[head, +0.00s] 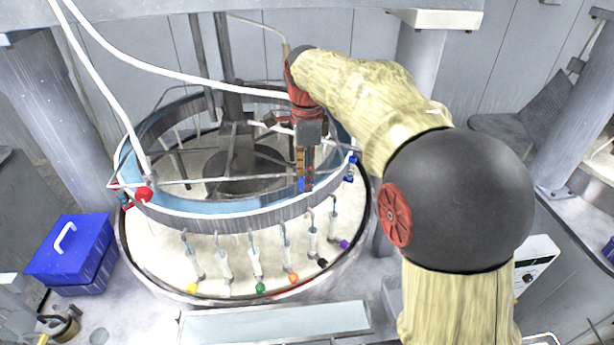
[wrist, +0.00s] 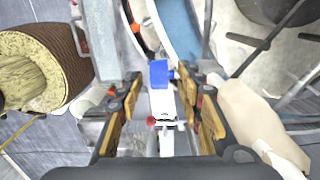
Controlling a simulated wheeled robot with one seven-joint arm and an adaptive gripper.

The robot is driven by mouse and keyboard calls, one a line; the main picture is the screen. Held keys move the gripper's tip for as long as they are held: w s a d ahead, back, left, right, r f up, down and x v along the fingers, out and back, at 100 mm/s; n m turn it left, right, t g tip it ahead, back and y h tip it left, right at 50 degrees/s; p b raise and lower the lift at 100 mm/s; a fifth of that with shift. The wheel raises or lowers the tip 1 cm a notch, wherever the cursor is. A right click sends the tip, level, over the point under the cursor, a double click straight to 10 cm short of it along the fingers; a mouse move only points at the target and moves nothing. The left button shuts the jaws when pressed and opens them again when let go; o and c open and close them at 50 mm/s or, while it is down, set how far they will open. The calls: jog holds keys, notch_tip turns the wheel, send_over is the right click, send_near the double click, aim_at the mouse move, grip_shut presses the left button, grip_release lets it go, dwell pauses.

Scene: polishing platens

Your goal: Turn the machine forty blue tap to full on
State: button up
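My gripper (head: 304,180) points down at the ring of the round polishing machine (head: 220,208). In the wrist view my gripper (wrist: 164,82) is open, with one finger on each side of a blue tap handle (wrist: 160,73). Gaps show between the handle and both fingers. The handle sits on a white fitting (wrist: 162,104) with a small red knob (wrist: 151,121) nearer the camera. In the head view the blue handle (head: 301,184) shows only partly beside the fingertips. No machine number is readable.
Another blue fitting (head: 350,166) is on the ring to the right. A red fitting (head: 143,194) is at the ring's left. Several white tubes with coloured ends, one with a green end (head: 260,287), stand along the front. A blue box (head: 72,250) is at left.

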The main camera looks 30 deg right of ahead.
jog(key=shift+f, duration=0.5)
grip_shut()
dwell(0.3)
